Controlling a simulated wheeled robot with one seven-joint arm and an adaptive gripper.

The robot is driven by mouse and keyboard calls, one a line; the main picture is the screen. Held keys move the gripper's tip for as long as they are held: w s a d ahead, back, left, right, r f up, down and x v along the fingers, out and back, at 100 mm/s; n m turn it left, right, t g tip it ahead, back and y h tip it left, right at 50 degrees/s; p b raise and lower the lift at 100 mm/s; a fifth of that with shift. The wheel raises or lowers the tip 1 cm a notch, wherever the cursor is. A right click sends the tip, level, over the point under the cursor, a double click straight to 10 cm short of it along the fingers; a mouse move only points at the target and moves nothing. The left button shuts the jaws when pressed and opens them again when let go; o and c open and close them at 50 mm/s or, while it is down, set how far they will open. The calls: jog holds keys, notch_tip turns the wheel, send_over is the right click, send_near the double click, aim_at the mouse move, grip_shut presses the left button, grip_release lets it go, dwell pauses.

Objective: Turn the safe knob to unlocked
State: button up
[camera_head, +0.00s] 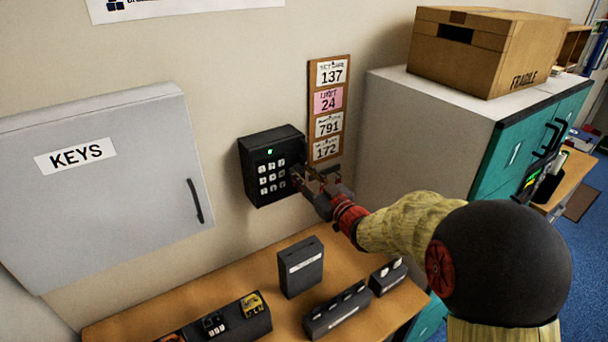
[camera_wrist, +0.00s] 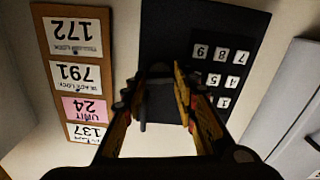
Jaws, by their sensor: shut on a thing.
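The safe (camera_head: 257,150) is a black box on the wall with a white-key keypad (camera_head: 272,176) and a small green light (camera_head: 270,152). It also shows upside down in the wrist view (camera_wrist: 205,20). My gripper (camera_head: 301,178) is at the safe's right side, beside the keypad. In the wrist view its two fingers (camera_wrist: 158,92) reach the safe's face and are shut on the dark knob (camera_wrist: 159,72). The fingers mostly hide the knob, so I cannot tell its angle.
A grey KEYS cabinet (camera_head: 105,190) hangs to the left. A number board (camera_head: 329,110) is right of the safe. Below, a wooden desk (camera_head: 230,283) holds several dark holders. A teal-fronted cabinet (camera_head: 440,115) with a carton (camera_head: 485,50) stands to the right.

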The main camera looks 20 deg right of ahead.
jog(key=shift+m, duration=0.7)
jog(key=shift+f, duration=0.1)
jog(key=o, duration=1.1)
jog(key=shift+o, duration=0.3)
jog(key=v, duration=1.2)
